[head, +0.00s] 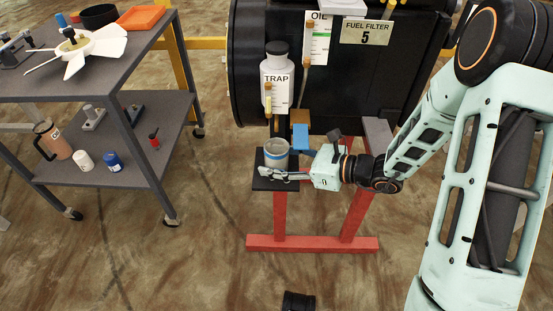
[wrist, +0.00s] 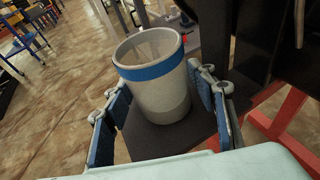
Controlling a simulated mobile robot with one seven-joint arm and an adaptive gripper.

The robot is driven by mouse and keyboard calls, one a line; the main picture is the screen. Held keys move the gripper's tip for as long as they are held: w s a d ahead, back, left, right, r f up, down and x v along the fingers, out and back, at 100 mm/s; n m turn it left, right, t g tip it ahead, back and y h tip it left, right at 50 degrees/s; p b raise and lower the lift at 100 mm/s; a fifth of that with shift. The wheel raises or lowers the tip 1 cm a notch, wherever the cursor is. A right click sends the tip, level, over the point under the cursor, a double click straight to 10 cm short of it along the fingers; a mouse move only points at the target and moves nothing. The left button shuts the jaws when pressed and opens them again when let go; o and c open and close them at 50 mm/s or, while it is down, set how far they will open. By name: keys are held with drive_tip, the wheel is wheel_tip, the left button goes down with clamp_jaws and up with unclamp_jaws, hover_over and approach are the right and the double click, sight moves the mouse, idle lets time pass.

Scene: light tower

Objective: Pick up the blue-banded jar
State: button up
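The blue-banded jar (head: 275,161) is a grey, open-topped cylinder with a blue band below its rim. It stands upright on a small dark shelf (head: 262,184) in front of the black drum. In the wrist view the jar (wrist: 160,97) looks empty and slightly tilted by the camera angle. My gripper (head: 273,173) is at the jar's near right side, low on its body. In the wrist view my gripper (wrist: 163,100) is open, with blue finger pads on either side of the jar. I cannot tell whether either pad touches it.
A white TRAP bottle (head: 277,80) and a thin tube with an orange cap hang just above the jar. A blue block (head: 300,137) is close behind it at right. A grey two-tier cart (head: 115,80) stands at left. Red stand legs (head: 279,217) are below.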

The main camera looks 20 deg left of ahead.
drive_tip(key=c, duration=1)
drive_tip(key=shift+r, duration=0.2)
